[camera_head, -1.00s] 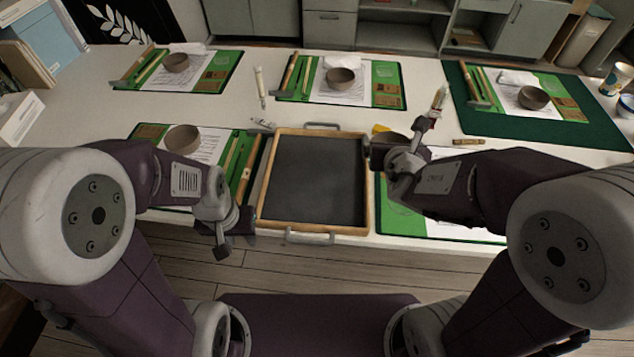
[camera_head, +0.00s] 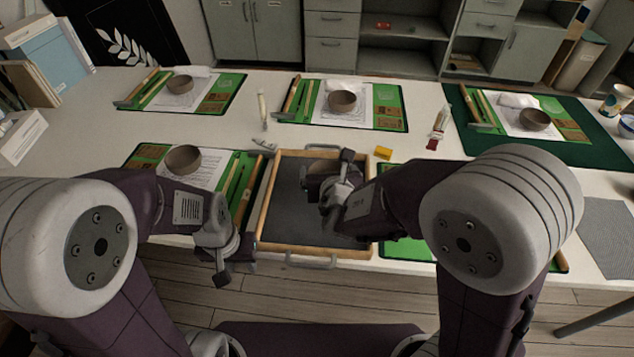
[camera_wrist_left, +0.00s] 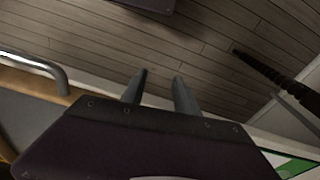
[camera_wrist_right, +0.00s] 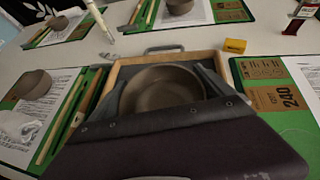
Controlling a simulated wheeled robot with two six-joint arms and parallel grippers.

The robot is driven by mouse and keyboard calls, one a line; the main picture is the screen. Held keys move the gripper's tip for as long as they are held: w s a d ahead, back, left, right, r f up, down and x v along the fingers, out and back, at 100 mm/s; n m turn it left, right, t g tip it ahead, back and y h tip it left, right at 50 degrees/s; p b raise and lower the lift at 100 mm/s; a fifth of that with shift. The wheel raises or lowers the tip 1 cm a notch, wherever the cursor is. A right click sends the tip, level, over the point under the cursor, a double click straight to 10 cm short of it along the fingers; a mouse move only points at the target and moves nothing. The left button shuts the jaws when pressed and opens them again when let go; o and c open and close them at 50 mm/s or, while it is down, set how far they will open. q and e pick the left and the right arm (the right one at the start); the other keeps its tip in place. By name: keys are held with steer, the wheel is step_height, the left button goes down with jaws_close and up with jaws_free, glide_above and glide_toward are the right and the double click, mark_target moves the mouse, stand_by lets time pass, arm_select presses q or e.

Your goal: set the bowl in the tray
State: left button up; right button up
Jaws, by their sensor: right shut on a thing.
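The wooden-rimmed tray (camera_head: 284,218) with a dark floor and metal handles lies on the front middle of the table. My right gripper (camera_head: 318,178) is over the tray and shut on a brown bowl. In the right wrist view the bowl (camera_wrist_right: 160,93) sits upright between my right fingers, within the tray's outline; the tray rim (camera_wrist_right: 165,58) shows behind it. The gripper hides most of the bowl in the head view, and I cannot tell whether it touches the tray floor. My left gripper (camera_head: 222,272) is open and empty by the table's front edge, left of the tray.
Other bowls stand on green mats with papers and tools: front left (camera_head: 183,159), back left (camera_head: 180,84), back middle (camera_head: 342,101) and back right (camera_head: 534,119). A yellow block (camera_head: 383,153) lies right of the tray.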

mark_target(317, 171)
steer(key=a+f, duration=0.1)
steer(key=w+a, duration=0.1)
steer(key=shift+w+a+f, duration=0.3)
steer(key=shift+f, duration=0.1)
steer(key=shift+f+b, duration=0.85)
steer(key=shift+f, duration=1.1)
steer(key=shift+f, duration=0.1)
